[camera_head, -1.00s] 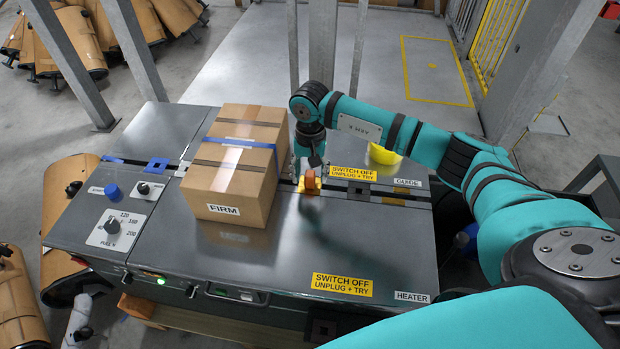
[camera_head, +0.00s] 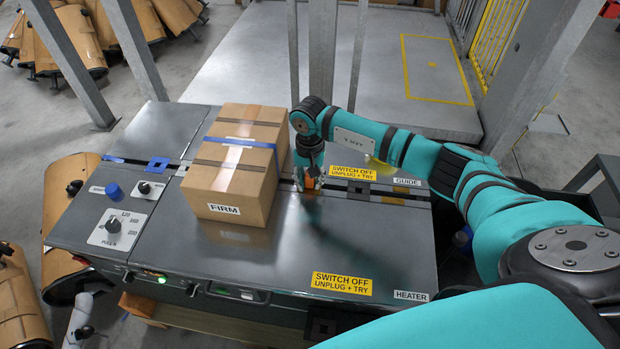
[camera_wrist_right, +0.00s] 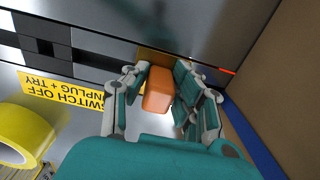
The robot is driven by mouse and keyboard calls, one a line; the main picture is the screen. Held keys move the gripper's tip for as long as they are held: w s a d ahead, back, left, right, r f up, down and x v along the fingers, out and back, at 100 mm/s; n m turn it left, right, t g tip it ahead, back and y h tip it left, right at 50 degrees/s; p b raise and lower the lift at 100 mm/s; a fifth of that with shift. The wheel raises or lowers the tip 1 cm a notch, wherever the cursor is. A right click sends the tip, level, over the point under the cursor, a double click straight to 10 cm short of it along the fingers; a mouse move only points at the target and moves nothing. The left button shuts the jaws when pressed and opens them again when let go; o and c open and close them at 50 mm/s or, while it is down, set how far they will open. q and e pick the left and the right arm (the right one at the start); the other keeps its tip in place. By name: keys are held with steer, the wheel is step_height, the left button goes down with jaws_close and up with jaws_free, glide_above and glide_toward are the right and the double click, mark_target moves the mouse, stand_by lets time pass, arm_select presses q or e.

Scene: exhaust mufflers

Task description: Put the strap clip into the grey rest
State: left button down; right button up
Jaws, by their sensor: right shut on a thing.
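The orange strap clip (camera_head: 311,182) is between the fingers of my right gripper (camera_head: 310,180), over the slot of the bench just right of the carton. In the right wrist view my right gripper (camera_wrist_right: 162,92) is shut on the clip (camera_wrist_right: 158,90). A yellow-orange rest (camera_wrist_right: 165,56) shows at the clip's far end; I cannot tell whether the clip still touches it. The grey rest (camera_head: 358,188) is a dark square set in the slot, a short way right of the gripper.
The taped carton (camera_head: 235,170) marked FIRM stands close left of the right gripper. A blue rest (camera_head: 157,164) lies in the slot farther left. A yellow tape roll (camera_wrist_right: 28,135) lies behind the arm. The front bench top is clear.

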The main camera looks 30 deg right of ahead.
jaws_close()
steer(key=shift+r, duration=0.2)
step_height(320, 180, up, 10)
steer(key=shift+f+b, duration=0.15)
steer(key=shift+b, duration=0.25)
steer(key=s+a+r+n, duration=0.2)
steer(key=s+a+n, duration=0.1)
steer(key=s, duration=0.5)
steer(key=s+a+r+n, duration=0.3)
steer(key=s+a+n, duration=0.1)
steer(key=s, duration=0.5)
steer(key=shift+s+a+r, duration=0.2)
steer(key=shift+a+r, duration=0.1)
steer(key=shift+r, duration=0.05)
